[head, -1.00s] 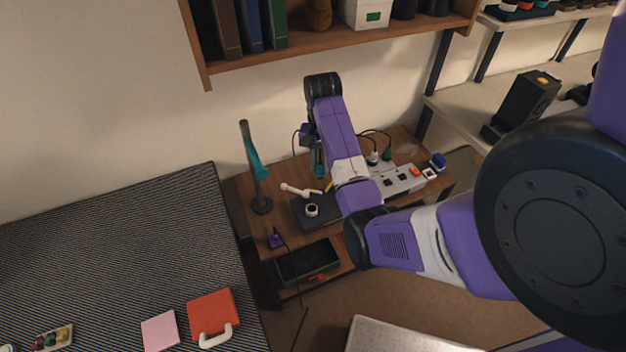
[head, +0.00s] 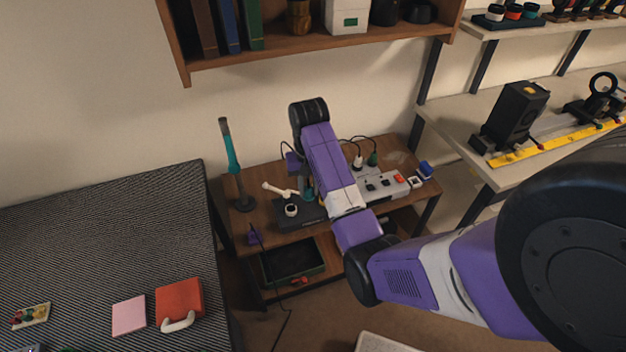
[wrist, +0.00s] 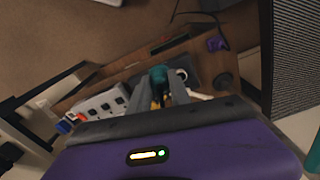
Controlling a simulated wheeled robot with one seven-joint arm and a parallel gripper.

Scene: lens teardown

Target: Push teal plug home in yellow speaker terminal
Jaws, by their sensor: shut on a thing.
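My gripper (wrist: 162,92) is shut on a teal thing, which looks like the teal plug (wrist: 159,74); its teal top shows between the fingers in the wrist view. A small yellow part (wrist: 155,104) shows between the fingers, close to the plug; it may be the yellow speaker terminal, but most of it is hidden. In the head view the teal part (head: 308,188) is low over the dark box (head: 286,224) on the small wooden table, partly behind my arm. I cannot tell whether the plug touches the terminal or how deep it sits.
A grey power strip (head: 396,187) with plugs and cables lies right of my gripper. A white jointed piece (head: 279,190) and a white-rimmed round cup (head: 291,210) are close on the left. A teal and black stand (head: 231,160) rises at the table's left.

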